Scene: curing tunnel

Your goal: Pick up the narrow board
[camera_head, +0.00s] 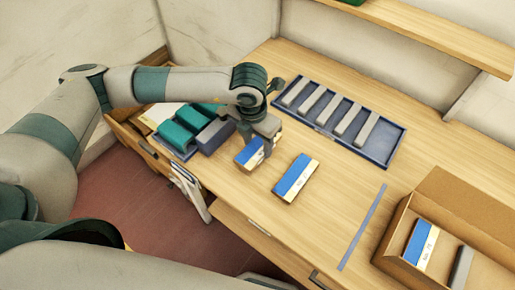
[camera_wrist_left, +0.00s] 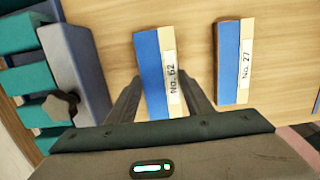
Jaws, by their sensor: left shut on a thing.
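Two blue-and-cream boards with white labels show at the middle of the desk. The board marked No. 62 (camera_wrist_left: 152,72) sits between the fingers of my left gripper (camera_head: 260,148), which is shut on it; in the head view this board (camera_head: 247,155) is partly hidden by the gripper. The board marked No. 27 (camera_wrist_left: 229,62) lies flat on the desk to the right, apart from the gripper, and also shows in the head view (camera_head: 295,178). I cannot tell whether the held board is clear of the desktop. My right gripper is not in view.
A dark blue tray (camera_head: 377,156) with several grey bars lies behind. Teal and grey blocks (camera_head: 213,136) stand close left of the gripper. A blue strip (camera_head: 361,228) marks otherwise clear desktop.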

